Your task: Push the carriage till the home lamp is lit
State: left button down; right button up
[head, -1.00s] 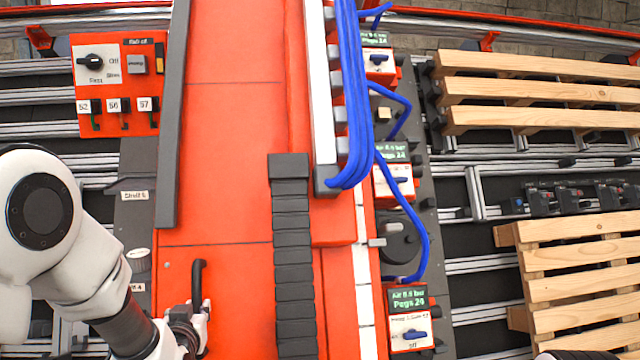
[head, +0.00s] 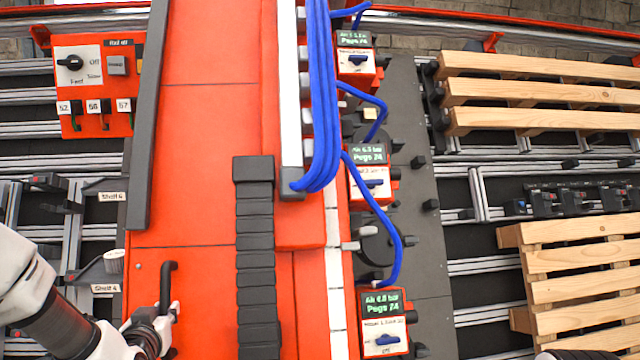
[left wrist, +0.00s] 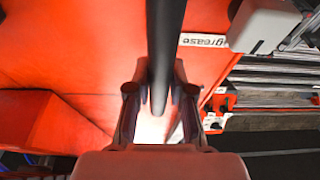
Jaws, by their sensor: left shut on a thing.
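The carriage (head: 200,130) is a large orange-red body running up the left-centre of the head view. A black bar handle (head: 168,285) stands at its lower left. My left gripper (head: 165,318) is shut on this handle. In the left wrist view the dark handle (left wrist: 163,60) runs down between the two fingers of the left gripper (left wrist: 160,100). I cannot make out a home lamp in either view. My right gripper does not show.
A black cable chain (head: 255,250) and blue hoses (head: 325,110) run along the carriage. Boxes with green displays (head: 383,303) line its right side. A switch panel (head: 95,90) is at upper left. Wooden pallets (head: 540,92) lie at right.

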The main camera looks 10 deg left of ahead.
aim_at(156, 300)
pick_arm(q)
jog(key=a, duration=0.3)
jog(key=shift+s+r+p, duration=0.15)
jog(key=shift+s+p, duration=0.2)
jog(key=shift+p, duration=0.05)
jog(key=shift+a, duration=0.15)
jog(key=shift+a, duration=0.15)
dwell(0.6)
